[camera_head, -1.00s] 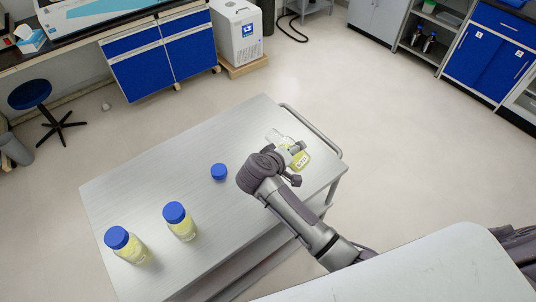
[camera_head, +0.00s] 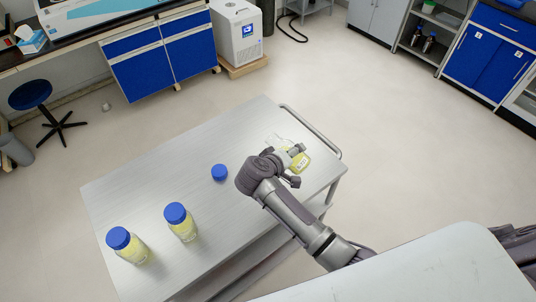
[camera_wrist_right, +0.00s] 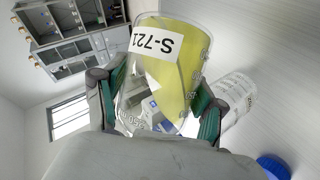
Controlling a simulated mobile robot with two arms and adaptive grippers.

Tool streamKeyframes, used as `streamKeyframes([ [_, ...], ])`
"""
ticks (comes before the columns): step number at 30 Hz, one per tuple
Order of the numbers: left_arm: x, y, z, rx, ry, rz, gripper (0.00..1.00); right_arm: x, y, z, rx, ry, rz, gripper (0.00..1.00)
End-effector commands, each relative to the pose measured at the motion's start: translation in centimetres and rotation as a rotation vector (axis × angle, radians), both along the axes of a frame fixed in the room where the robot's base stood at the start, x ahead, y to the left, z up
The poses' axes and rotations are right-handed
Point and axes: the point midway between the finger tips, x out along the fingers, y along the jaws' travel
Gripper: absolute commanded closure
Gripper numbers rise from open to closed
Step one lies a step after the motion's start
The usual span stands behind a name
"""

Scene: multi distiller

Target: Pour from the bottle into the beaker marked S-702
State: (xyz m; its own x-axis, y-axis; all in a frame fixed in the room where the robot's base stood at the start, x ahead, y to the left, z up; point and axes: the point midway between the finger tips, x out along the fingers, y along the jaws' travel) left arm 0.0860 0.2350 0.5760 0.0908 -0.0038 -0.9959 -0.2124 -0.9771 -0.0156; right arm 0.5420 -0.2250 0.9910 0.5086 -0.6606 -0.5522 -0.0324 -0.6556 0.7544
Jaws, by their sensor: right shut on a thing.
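My right gripper (camera_wrist_right: 155,100) is shut on a clear glass vessel (camera_wrist_right: 185,50) holding yellow liquid, with a white label reading S-721. The vessel looks tilted in the right wrist view. In the head view the held vessel (camera_head: 301,160) is over the right end of the table, partly hidden by my right gripper (camera_head: 296,164). A clear vessel with white print (camera_wrist_right: 238,98) is just beyond it; no S-702 mark is readable on it. Faint clear glass (camera_head: 277,139) also shows there in the head view. My left gripper is not in view.
The grey table (camera_head: 150,180) carries two blue-capped bottles of yellow liquid, one at the front left (camera_head: 130,245) and one nearer the middle (camera_head: 181,222). A loose blue cap (camera_head: 219,172) lies mid-table. A rail (camera_head: 318,134) edges the right end. The far left top is clear.

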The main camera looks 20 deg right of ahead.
Motion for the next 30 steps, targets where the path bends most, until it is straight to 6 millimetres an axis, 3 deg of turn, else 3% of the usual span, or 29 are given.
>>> streamKeyframes([
  [30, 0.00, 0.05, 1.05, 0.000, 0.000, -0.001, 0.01, -0.05, -0.08, -0.53, -0.043, 0.041, 0.000, 0.84],
])
